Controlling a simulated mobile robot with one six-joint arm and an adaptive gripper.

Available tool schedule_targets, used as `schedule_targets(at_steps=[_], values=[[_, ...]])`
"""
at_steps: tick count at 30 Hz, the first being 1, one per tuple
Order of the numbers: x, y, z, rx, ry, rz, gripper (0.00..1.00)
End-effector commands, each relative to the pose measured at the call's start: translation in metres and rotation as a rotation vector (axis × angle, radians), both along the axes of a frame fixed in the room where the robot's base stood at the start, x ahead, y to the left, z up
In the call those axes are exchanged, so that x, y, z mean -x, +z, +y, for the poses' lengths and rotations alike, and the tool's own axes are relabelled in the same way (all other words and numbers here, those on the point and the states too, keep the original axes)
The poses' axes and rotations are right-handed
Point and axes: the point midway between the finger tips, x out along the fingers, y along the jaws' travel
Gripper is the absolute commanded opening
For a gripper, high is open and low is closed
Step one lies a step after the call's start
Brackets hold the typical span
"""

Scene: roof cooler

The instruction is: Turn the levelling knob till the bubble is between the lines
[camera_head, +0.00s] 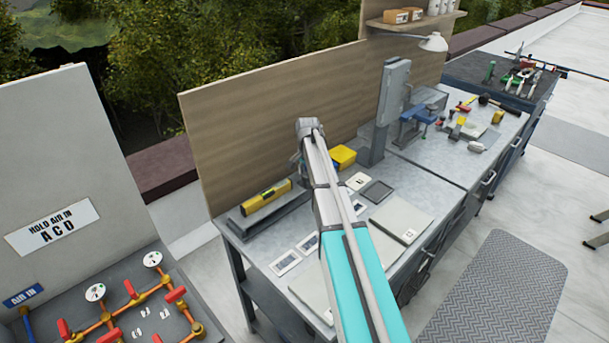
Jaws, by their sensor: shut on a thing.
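A yellow spirit level (266,195) lies on a long grey bar (262,215) at the near left of the workbench. Its vial shows as a small greenish patch on top; the bubble and lines are too small to read. My gripper (299,170) points down by the bar's right end, mostly hidden behind my arm. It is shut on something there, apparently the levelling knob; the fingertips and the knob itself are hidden.
A yellow box (342,157) stands just right of my wrist. Cards, a dark pad and a grey panel (402,215) lie on the bench. A grey column (388,110) and blue vise (415,122) stand farther back. A wooden board (270,110) rises behind.

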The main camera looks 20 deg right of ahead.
Motion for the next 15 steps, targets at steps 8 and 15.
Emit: schedule_targets(at_steps=[8,15], values=[[0.0057,-0.0008,-0.0024,0.005,0.117,0.01,0.11],[0.0061,-0.0008,-0.0027,0.005,0.12,0.011,0.11]])
